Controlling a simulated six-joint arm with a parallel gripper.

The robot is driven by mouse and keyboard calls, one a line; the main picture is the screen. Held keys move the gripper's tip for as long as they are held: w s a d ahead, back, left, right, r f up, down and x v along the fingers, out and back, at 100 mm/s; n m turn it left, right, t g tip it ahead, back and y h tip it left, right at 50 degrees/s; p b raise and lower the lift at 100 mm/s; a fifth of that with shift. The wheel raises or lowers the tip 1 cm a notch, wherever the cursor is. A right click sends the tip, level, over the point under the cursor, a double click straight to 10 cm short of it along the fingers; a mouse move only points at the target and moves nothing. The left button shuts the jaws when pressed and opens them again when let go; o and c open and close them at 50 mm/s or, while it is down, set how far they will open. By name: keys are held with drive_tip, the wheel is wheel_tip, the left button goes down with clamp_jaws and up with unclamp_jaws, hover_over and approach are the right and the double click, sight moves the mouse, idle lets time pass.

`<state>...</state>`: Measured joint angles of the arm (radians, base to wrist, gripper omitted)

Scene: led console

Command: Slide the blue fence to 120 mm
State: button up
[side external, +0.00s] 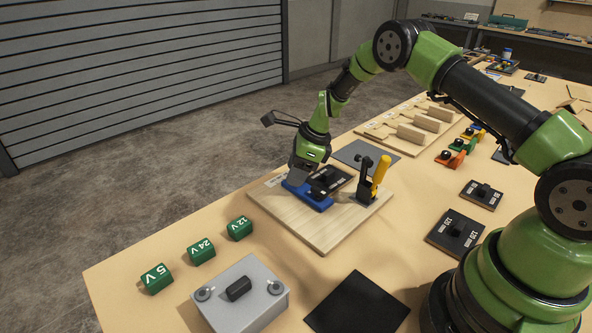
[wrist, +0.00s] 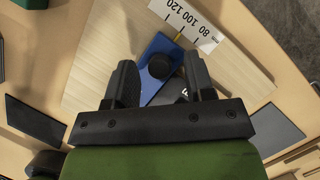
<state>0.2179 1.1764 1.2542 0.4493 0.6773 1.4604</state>
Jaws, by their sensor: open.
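The blue fence (side external: 318,203) lies on a light wooden board (side external: 335,232), below my gripper. In the wrist view the blue fence (wrist: 154,48) carries a round black knob (wrist: 161,66). A white scale strip (wrist: 186,22) with 80, 100 and 120 printed on it lies beyond the fence. A thin yellow pointer shows between fence and strip; its exact reading is too small to tell. My gripper (wrist: 161,80) is open, with one finger on either side of the knob and visible gaps to it. In the side view the gripper (side external: 304,176) hides the knob and part of the fence.
A clamp with a yellow handle (side external: 381,170) stands on the board, right of the fence. Green blocks marked 5 V (side external: 157,278), 24 V (side external: 202,250) and 12 V (side external: 240,228) and a grey box (side external: 241,294) stand nearer the camera. A black pad (side external: 358,303) lies flat.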

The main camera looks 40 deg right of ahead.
sight(305, 187)
drive_tip(key=shift+f, duration=0.15)
clamp_jaws()
drive_tip(key=shift+a, duration=1.35)
unclamp_jaws()
drive_tip(key=shift+d+r, duration=0.1)
drive_tip(key=shift+r, duration=0.1)
drive_tip(key=v, duration=0.9)
drive_tip(key=shift+r, duration=0.25)
drive_tip(key=shift+s, duration=0.1)
